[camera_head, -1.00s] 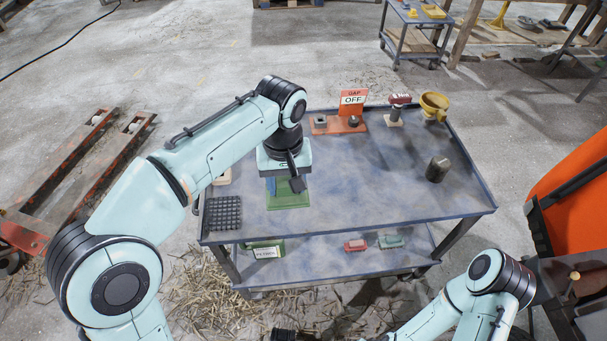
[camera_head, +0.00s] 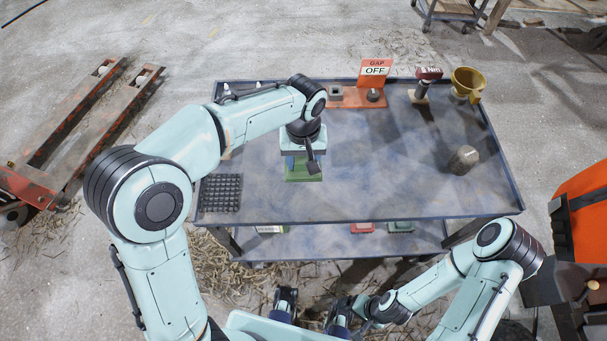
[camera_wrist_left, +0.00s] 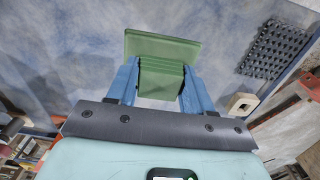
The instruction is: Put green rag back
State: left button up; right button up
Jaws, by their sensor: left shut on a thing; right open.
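The green rag (camera_wrist_left: 162,77) is a folded, layered green bundle between the blue fingers in the left wrist view. My left gripper (camera_wrist_left: 158,82) points down and is shut on it. Behind the rag is a flat green plate or tray (camera_wrist_left: 163,46); I cannot tell whether the rag touches it. In the head view my left gripper (camera_head: 303,160) is over the left half of the blue-grey cart top (camera_head: 390,185), with green (camera_head: 305,174) showing below it. My right gripper (camera_head: 312,308) is low in the head view, away from the cart top, open and partly hidden.
A black grid tray (camera_head: 220,192) lies left of the gripper. The cart's middle is clear.

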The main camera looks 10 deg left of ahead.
aim_at(303, 159)
pick_arm(q)
jog(key=shift+f+b, duration=0.35)
jog(key=shift+f, duration=3.25)
jog(key=shift+f, duration=0.1)
jog(key=o, duration=1)
jog(key=shift+r, duration=0.3)
notch_tip(303, 159, up, 12)
jog(key=shift+f+p, duration=0.15)
jog(key=shift+p, duration=0.7)
